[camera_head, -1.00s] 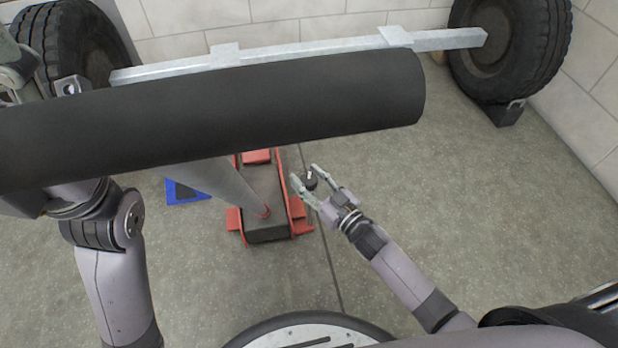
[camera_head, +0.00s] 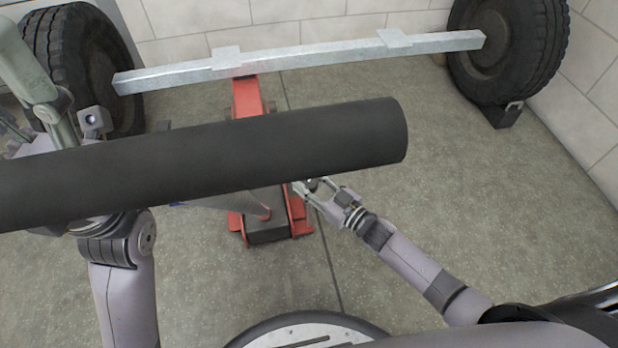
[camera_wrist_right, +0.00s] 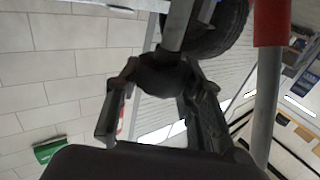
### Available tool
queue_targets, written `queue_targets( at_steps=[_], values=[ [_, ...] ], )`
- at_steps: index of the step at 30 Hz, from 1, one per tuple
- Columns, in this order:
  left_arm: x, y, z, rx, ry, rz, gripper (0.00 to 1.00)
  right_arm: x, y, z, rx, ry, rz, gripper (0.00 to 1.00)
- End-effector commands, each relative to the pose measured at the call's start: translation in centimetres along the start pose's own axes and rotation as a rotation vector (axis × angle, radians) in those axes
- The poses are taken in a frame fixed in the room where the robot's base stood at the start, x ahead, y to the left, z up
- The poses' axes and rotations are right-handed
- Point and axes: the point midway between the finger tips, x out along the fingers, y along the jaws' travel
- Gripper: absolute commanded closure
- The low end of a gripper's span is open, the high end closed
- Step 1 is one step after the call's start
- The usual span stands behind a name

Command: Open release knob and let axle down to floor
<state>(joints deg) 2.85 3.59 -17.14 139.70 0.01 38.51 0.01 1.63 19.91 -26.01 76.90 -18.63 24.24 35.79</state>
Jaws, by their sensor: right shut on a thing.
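The grey metal axle beam (camera_head: 300,60) spans between two wheels in the head view. A red floor jack (camera_head: 248,98) reaches under its left bracket; whether they touch is unclear. The jack handle's thick black grip (camera_head: 250,150) crosses the picture and hides the jack's middle. My right gripper (camera_head: 306,188) is beside the jack's right side. In the wrist view it is shut on a dark round release knob (camera_wrist_right: 163,76) on a grey shaft. My left gripper (camera_head: 38,85) is at the left edge, partly behind the grip; its jaws are not clear.
A tyre (camera_head: 82,65) stands at the left and another tyre (camera_head: 508,50) at the right, with a dark chock (camera_head: 503,115) by it. A block wall is close behind. The floor at right is clear. The silver handle tube (camera_wrist_right: 264,110) runs close beside my right gripper.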

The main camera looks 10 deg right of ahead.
Motion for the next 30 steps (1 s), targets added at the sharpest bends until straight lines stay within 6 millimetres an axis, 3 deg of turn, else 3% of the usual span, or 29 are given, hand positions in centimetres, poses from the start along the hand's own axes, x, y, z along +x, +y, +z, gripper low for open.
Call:
queue_targets(
  at_steps=[6, 7, 16, 26, 30],
  values=[
    [0.0, 0.0, 0.0, 0.0, 0.001, 0.001, 0.46, 0.0, 0.1, 0.0, -0.001, 0.002, 0.003, 0.92],
    [0.0, 0.0, 0.0, 0.0, 0.001, 0.001, 0.46, 0.0, 0.1, 0.0, -0.001, 0.002, 0.003, 0.64],
    [0.0, 0.1, 0.0, -0.001, 0.001, 0.001, 0.46, 0.0, 0.1, 0.0, 0.0, 0.001, 0.002, 0.44],
    [0.1, 0.0, 0.0, 0.0, 0.002, -0.001, 0.46, -0.1, 0.0, 0.1, 0.0, 0.0, 0.002, 0.43],
    [0.1, 0.0, 0.0, 0.0, 0.002, 0.0, 0.46, -1.5, 0.1, 0.1, 0.0, -0.002, 0.003, 0.43]
  ],
)
